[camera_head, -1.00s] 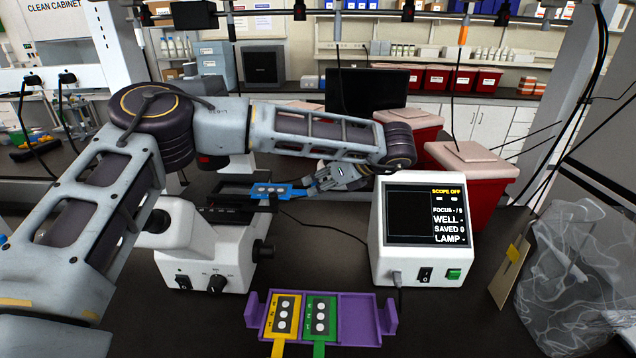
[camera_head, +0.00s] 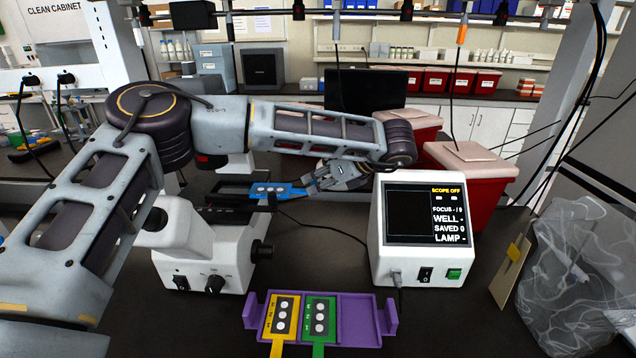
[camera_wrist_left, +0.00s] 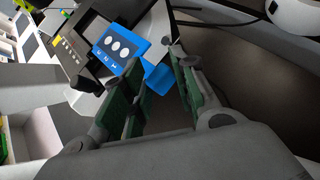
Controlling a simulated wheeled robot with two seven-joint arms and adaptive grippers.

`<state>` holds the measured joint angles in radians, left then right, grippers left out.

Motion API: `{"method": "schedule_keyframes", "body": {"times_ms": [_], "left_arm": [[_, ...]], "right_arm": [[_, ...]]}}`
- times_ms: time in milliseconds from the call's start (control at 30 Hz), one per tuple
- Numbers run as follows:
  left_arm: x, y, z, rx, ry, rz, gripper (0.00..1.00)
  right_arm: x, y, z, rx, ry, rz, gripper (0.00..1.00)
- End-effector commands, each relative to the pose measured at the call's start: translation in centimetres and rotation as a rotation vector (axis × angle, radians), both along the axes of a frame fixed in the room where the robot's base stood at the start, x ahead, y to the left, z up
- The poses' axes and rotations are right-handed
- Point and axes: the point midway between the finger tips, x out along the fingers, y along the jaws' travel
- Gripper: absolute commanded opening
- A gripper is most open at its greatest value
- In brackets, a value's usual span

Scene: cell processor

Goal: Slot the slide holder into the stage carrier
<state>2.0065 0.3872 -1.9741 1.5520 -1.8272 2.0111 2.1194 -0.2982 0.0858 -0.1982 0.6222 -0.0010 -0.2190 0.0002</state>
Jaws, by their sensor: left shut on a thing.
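The blue slide holder (camera_head: 270,190) has a dark face with three pale round wells. My left gripper (camera_head: 312,186) is shut on its handle end, from the right. The holder lies over the black stage carrier (camera_head: 225,188) on top of the white microscope (camera_head: 212,250). In the left wrist view, the blue holder (camera_wrist_left: 122,46) shows at the carrier, its tab reaching back between the green-padded fingers of my left gripper (camera_wrist_left: 165,85). I cannot tell whether the holder is seated in the carrier or just above it. My right gripper is not in view.
A purple rack (camera_head: 357,322) at the front holds a yellow holder (camera_head: 281,318) and a green holder (camera_head: 319,318); its right part is empty. A white control box (camera_head: 425,235) reading SCOPE OFF stands right of the microscope. Red bins (camera_head: 470,178) stand behind it.

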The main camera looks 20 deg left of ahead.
Motion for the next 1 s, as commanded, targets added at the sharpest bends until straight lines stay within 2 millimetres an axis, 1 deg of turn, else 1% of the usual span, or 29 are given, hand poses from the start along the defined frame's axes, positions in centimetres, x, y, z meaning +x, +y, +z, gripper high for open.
{"method": "schedule_keyframes", "body": {"times_ms": [167,267,1000], "left_arm": [[0.0,0.0,0.0,0.000,0.000,0.000,0.00],[0.0,0.0,0.0,0.000,0.000,0.000,0.00],[-0.4,1.3,0.0,0.001,0.001,0.002,0.00]], "right_arm": [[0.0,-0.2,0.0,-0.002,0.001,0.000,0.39],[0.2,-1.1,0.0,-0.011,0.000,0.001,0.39],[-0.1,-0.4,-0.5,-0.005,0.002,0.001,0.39]]}}
